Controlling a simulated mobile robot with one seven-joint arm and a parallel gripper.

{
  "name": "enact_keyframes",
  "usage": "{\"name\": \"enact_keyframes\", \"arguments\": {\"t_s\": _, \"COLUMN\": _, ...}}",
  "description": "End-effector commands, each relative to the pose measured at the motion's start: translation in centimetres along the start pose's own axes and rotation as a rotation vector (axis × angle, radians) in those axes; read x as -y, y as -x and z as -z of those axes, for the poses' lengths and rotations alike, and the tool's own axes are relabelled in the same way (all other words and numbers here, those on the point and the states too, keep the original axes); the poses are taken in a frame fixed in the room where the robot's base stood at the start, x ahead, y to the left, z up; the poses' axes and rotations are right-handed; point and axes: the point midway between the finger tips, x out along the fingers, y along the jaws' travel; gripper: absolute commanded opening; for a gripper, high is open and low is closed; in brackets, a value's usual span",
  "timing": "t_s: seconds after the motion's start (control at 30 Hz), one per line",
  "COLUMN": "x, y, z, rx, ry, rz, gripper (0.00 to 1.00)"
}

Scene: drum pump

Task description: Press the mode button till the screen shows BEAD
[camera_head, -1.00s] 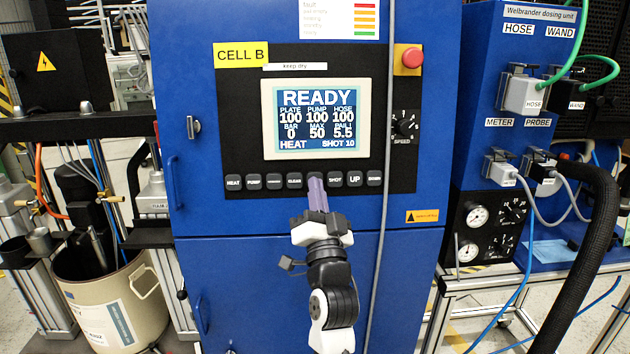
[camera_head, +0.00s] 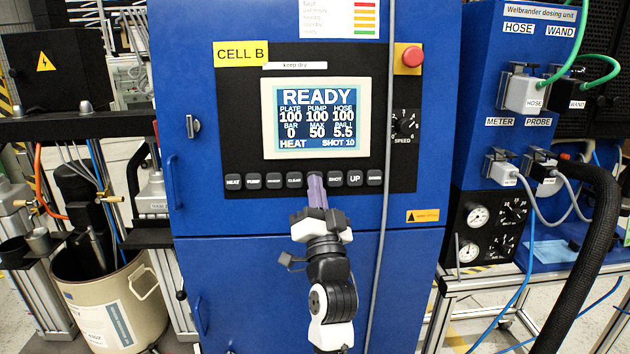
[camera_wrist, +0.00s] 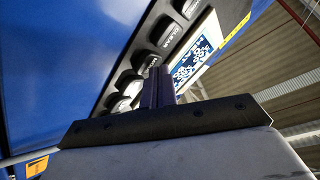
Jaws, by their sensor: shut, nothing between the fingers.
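The screen (camera_head: 317,118) on the blue cabinet reads READY, with HEAT at bottom left and SHOT 10 at bottom right. Below it runs a row of dark buttons, including HEAT (camera_head: 233,182), CLEAR (camera_head: 294,180), SHOT (camera_head: 335,178) and UP (camera_head: 355,178). My gripper (camera_head: 315,178) is shut and empty, its fingertips in front of the button between CLEAR and SHOT.
A grey cable (camera_head: 384,200) hangs down the cabinet right of the buttons. A red push button (camera_head: 412,57) and a speed knob (camera_head: 404,125) sit to the right of the screen.

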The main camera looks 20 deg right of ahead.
Motion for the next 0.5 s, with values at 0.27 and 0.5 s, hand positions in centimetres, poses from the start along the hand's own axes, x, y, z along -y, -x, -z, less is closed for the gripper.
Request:
{"name": "enact_keyframes", "arguments": {"t_s": 0.27, "x": -0.20, "y": -0.23, "z": -0.20, "rx": 0.000, "ry": 0.000, "rz": 0.000, "gripper": 0.00}}
{"name": "enact_keyframes", "arguments": {"t_s": 0.5, "x": -0.28, "y": -0.36, "z": -0.28, "rx": 0.000, "ry": 0.000, "rz": 0.000, "gripper": 0.00}}
